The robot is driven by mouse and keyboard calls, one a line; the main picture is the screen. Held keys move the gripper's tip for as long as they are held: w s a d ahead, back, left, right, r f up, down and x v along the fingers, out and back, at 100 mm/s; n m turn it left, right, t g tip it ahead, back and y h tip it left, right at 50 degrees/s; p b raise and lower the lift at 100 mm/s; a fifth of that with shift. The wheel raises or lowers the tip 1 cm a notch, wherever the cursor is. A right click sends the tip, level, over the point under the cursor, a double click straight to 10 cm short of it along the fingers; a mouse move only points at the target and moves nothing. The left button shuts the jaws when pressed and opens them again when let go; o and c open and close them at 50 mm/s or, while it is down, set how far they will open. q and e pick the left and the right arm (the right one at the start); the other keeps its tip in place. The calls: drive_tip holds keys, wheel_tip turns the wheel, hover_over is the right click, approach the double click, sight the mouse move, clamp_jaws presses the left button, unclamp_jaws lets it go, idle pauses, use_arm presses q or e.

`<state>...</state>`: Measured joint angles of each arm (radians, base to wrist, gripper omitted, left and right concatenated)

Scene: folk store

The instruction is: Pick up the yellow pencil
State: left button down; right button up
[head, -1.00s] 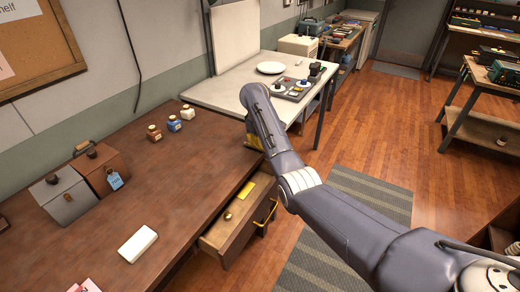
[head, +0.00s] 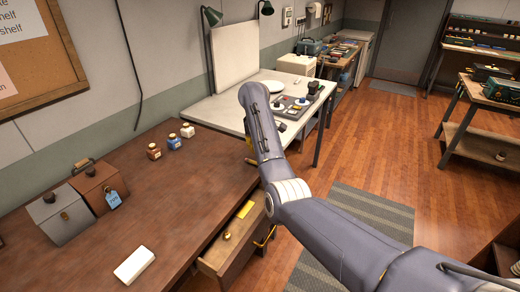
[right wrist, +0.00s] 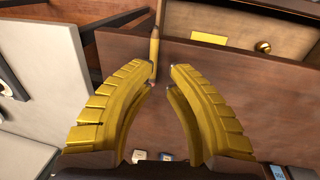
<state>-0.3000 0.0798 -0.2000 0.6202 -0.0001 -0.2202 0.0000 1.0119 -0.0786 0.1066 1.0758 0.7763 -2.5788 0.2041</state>
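The yellow pencil (right wrist: 154,48) shows in the right wrist view, upright in the picture, just beyond the left fingertip. My right gripper (right wrist: 162,76) has yellow ribbed fingers. Its fingertips are apart, with a narrow gap between them and nothing clearly held. I cannot tell whether the left fingertip touches the pencil. In the head view my right arm reaches over the right end of the brown desk (head: 130,200) and hides most of the gripper and the pencil. My left gripper is not in view.
A white table (head: 218,108) adjoins behind.

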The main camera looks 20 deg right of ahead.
drive_tip(key=o, duration=1.4)
drive_tip(key=shift+o, duration=0.2)
wheel_tip(320, 180, up, 11)
drive_tip(key=s+a, duration=0.1)
drive_tip(key=shift+a, duration=0.15)
drive_tip(key=shift+s+r, duration=0.1)
drive_tip(key=shift+r, duration=0.3)
drive_tip(key=c, duration=0.9)
